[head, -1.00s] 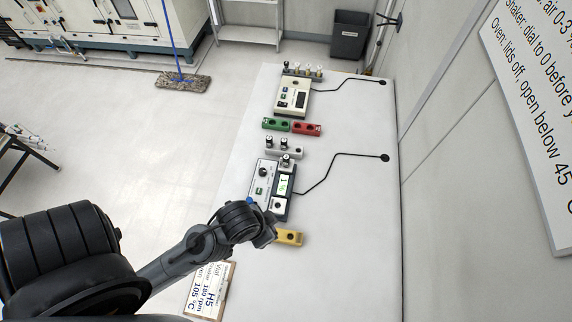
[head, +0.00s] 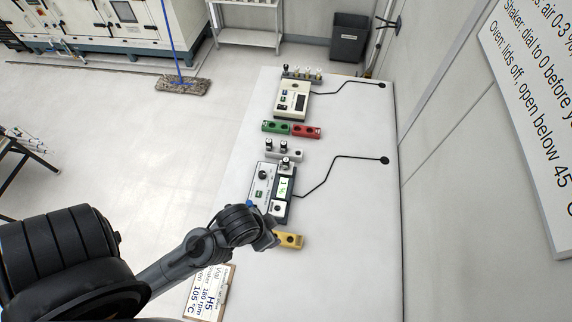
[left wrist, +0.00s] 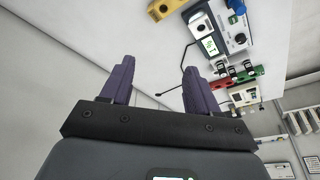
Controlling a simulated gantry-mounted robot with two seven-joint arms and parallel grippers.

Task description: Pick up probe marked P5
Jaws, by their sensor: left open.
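Several small probes with black tops stand in and around the white rack (head: 290,155) on the bench, including one probe (head: 284,163) at the top of the meter (head: 263,184). Their markings are too small to read, so I cannot tell which is P5. My left gripper (head: 272,241) is beside the meter's near end, close to the yellow block (head: 290,241). In the left wrist view, my left gripper (left wrist: 158,82) has its two purple fingers wide apart with nothing between them. The meter (left wrist: 230,28) and probes lie beyond the right finger. My right gripper is not in view.
A green block (head: 275,126) and a red block (head: 306,131) lie beyond the rack. A cream instrument (head: 292,101) stands farther back. Black cables run right across the bench. The bench's near right is clear.

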